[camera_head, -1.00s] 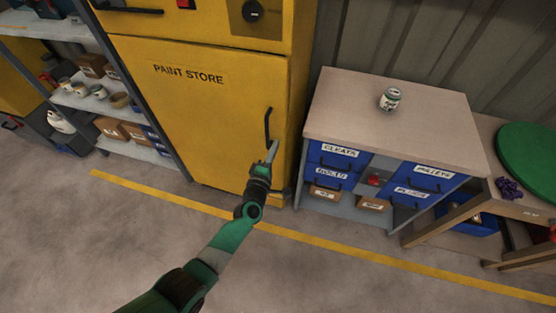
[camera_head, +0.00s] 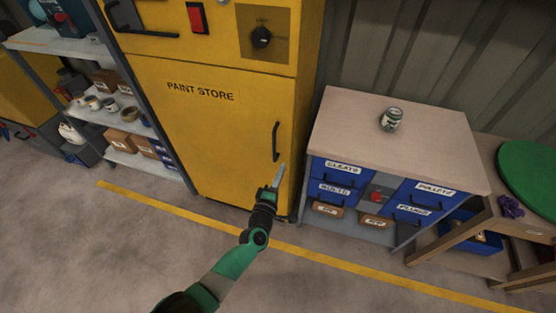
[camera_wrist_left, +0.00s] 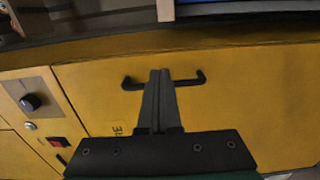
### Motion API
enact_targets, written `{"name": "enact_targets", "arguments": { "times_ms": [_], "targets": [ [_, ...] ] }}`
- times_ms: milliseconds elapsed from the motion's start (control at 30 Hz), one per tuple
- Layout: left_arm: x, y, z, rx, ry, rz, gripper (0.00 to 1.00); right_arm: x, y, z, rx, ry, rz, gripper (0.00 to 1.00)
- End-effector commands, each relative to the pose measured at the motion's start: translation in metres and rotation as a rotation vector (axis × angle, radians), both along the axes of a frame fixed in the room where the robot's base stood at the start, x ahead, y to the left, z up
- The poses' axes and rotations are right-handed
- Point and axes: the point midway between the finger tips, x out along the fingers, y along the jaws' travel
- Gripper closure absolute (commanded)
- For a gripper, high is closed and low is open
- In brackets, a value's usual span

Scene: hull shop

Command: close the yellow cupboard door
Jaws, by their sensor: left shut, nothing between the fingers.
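The yellow cupboard door (camera_head: 205,140), lettered PAINT STORE, looks flush with the cupboard front in the head view; I see no clear gap at its right edge. Its black bar handle (camera_head: 276,141) is upright near that right edge. My left gripper (camera_head: 280,168) is shut and empty, just below the handle at the door's right side. In the left wrist view the shut fingers (camera_wrist_left: 161,74) overlap the middle of the handle (camera_wrist_left: 192,83), with the door (camera_wrist_left: 235,95) behind. I cannot tell whether they touch it. My right gripper is not in view.
A workbench (camera_head: 385,140) with a can (camera_head: 391,119) on top and blue drawers stands right of the cupboard. Shelves (camera_head: 120,115) with boxes and tins stand left. An upper panel (camera_head: 225,35) has a dial and red switch. The floor in front is clear.

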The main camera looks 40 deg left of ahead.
Motion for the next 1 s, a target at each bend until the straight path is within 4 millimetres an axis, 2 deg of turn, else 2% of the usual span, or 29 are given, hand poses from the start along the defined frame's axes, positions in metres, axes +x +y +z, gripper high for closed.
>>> {"name": "enact_targets", "arguments": {
  "times_ms": [33,100,300,467,800,867,967,1000],
  "targets": [
    [0.002,-0.018,0.004,-0.001,0.0,-0.009,1.0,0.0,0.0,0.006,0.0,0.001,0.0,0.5],
    [0.003,-0.037,0.003,0.0,0.0,-0.009,1.0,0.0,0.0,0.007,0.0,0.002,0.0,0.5],
    [0.006,-0.075,0.0,-0.001,-0.001,-0.004,1.0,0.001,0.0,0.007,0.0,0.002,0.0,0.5],
    [0.006,-0.085,0.0,0.0,-0.001,-0.002,1.0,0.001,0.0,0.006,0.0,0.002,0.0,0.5],
    [0.006,-0.084,0.003,0.001,-0.002,0.001,1.0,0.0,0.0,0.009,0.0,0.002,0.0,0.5],
    [0.008,-0.08,0.014,-0.001,-0.009,0.009,1.0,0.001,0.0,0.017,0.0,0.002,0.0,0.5],
    [0.02,-0.069,0.055,-0.01,-0.058,0.031,1.0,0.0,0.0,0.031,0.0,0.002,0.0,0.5],
    [0.026,-0.066,0.081,-0.015,-0.103,0.037,1.0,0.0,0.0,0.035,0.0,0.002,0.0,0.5]
  ]
}}
